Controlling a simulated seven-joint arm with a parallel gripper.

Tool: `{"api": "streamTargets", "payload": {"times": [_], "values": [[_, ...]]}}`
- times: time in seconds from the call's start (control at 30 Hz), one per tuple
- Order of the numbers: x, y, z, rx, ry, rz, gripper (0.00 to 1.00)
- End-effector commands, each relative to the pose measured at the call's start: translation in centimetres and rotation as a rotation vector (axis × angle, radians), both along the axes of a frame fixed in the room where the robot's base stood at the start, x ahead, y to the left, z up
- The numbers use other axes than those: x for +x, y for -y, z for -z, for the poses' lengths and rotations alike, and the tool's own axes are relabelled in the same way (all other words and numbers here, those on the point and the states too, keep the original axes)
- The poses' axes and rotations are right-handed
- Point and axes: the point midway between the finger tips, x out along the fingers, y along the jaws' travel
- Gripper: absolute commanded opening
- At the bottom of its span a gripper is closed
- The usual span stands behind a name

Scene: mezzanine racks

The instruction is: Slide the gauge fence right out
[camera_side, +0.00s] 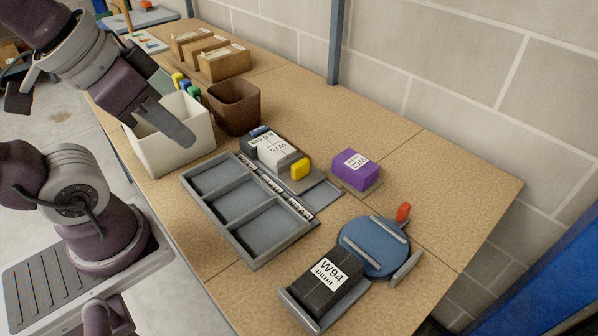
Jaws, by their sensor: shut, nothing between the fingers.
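A gauge-like unit stands behind the tray, with a grey base plate (322,196), a white block marked W75 (277,153) and a yellow block (300,169) at its right end. I cannot tell for sure which part is the gauge fence; the yellow block may belong to it. A dark labelled piece (259,131) sits at the unit's left end. My gripper (188,137) is shut and empty. It appears over the white bin at the left, apart from the unit.
A three-compartment grey tray (221,214) lies in front, empty. A white bin (172,150) and brown bin (235,107) stand left. A purple W52 box (350,168), blue turntable (371,247) and black W94 box (325,283) stand right. The back right tabletop is clear.

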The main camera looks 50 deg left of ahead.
Motion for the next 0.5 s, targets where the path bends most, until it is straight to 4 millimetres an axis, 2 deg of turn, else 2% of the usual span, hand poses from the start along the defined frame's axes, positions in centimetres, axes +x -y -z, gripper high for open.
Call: {"api": "streamTargets", "payload": {"times": [0.17,0.27,0.33,0.37,0.43,0.5], "values": [[0.0,0.0,0.0,0.0,0.0,0.0,0.02],[0.8,0.0,-0.2,0.001,-0.017,0.0,0.22],[2.8,-0.1,-0.5,0.002,-0.062,-0.001,0.35],[4.2,-0.2,-0.5,0.002,-0.09,-0.002,0.38],[8.1,-0.4,0.0,0.003,-0.163,-0.003,0.38],[12.4,-0.8,1.5,0.004,-0.237,-0.002,0.38]]}}
